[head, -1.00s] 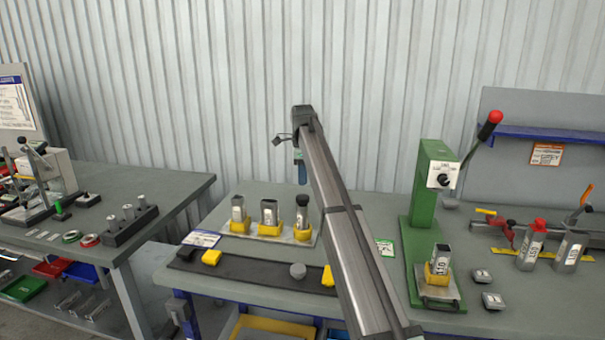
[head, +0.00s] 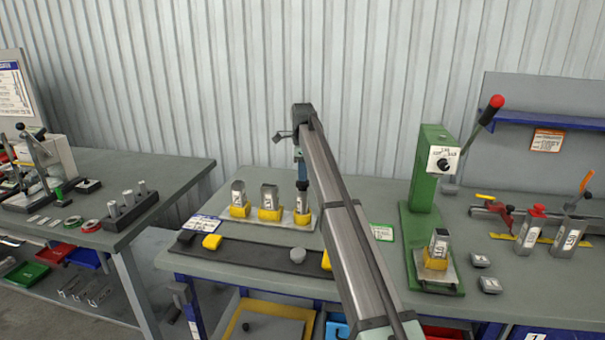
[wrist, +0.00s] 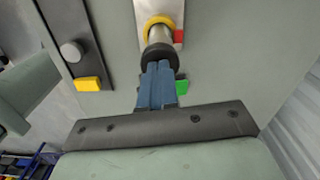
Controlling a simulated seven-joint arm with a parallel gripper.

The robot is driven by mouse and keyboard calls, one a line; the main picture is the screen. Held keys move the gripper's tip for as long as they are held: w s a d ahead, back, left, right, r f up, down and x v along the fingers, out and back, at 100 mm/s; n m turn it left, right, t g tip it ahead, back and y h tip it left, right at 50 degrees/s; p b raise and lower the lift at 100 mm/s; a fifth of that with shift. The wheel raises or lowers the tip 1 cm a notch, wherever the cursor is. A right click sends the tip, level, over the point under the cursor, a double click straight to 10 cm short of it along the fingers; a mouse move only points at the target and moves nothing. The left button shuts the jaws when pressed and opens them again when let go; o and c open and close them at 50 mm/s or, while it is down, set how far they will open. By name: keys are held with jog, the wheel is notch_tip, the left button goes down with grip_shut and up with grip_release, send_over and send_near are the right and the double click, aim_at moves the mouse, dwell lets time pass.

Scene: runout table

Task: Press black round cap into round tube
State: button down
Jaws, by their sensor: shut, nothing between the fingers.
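The round tube (head: 303,201) stands upright in a yellow holder on the right of a light plate. The black round cap (wrist: 160,56) sits at the tube's top; in the wrist view the tube (wrist: 160,36) shows beyond it. How deep the cap sits is hidden. My gripper (wrist: 158,68) has its blue fingers shut together with nothing between them. The fingertips are right over the cap and seem to touch it. In the head view my gripper (head: 302,180) points straight down above the tube, partly beside my arm.
Two metal tubes (head: 238,192) (head: 268,196) stand in yellow holders to the left. A dark strip (head: 255,252) in front carries a grey round piece (head: 298,255) and yellow and black pieces. A green press (head: 430,190) stands to the right. Table between is mostly clear.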

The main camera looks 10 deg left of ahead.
jog(key=shift+f, duration=0.7)
jog(key=shift+r, duration=0.1)
notch_tip(320, 180, up, 16)
jog(key=shift+r, duration=0.25)
dwell(0.9)
dwell(2.0)
